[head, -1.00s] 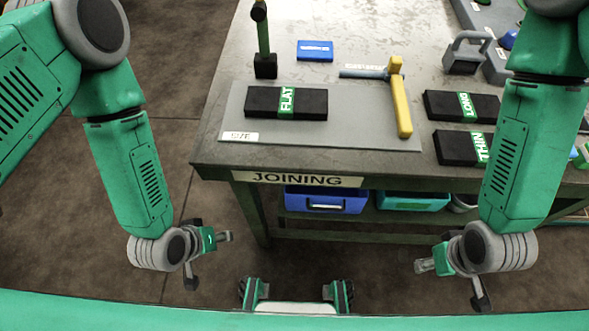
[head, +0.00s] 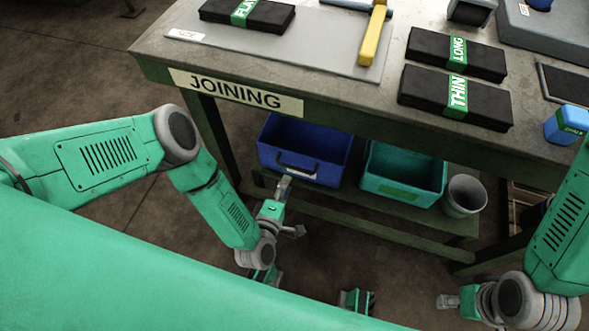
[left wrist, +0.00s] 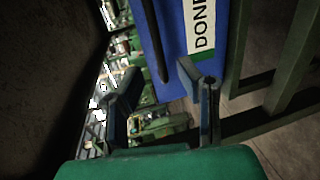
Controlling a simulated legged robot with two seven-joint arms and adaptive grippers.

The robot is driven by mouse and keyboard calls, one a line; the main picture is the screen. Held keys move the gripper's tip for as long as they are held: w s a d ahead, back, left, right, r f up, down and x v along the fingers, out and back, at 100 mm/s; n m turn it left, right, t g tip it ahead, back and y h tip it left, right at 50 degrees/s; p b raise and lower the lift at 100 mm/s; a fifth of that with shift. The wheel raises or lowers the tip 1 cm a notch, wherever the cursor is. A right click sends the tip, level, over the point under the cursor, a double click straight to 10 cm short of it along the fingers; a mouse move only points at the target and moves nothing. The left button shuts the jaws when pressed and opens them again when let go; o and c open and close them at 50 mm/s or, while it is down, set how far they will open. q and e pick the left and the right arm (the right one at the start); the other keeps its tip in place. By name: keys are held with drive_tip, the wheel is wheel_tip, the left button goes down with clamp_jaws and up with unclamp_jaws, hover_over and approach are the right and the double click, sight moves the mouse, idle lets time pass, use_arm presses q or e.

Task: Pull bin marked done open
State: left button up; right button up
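The blue bin (head: 318,143) stands on the shelf under the table, with a dark handle (head: 297,170) across its front. In the left wrist view its blue front (left wrist: 176,22) carries a white label (left wrist: 202,28) reading "DONE", and the dark handle bar (left wrist: 153,40) runs down beside the label. My left gripper (head: 283,187) is just in front of the handle. In the left wrist view my left gripper (left wrist: 160,76) is open, with the bar's lower end between its fingertips in the picture; contact is unclear. My right gripper (head: 447,300) is low at the right, its opening unclear.
A teal bin (head: 403,178) and a grey bucket (head: 464,196) stand right of the blue bin. The table (head: 345,96) with its "JOINING" sign (head: 237,92) overhangs the shelf. Table legs and a lower rail flank the bins. The floor in front is open.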

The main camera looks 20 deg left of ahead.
sight(296, 169)
use_arm(q)
drive_tip(key=x, duration=0.2)
drive_tip(key=b+x, duration=0.1)
drive_tip(key=x, duration=0.1)
drive_tip(key=d+b+x, duration=0.1)
drive_tip(key=x, duration=0.2)
drive_tip(key=shift+w+a, duration=0.1)
drive_tip(key=shift+w, duration=0.15)
drive_tip(key=shift+w+a, duration=0.1)
drive_tip(key=shift+a, duration=0.2)
drive_tip(key=shift+d, duration=0.1)
clamp_jaws()
drive_tip(key=shift+d, duration=0.15)
use_arm(e)
drive_tip(key=f, duration=0.2)
drive_tip(key=shift+d+f, duration=0.3)
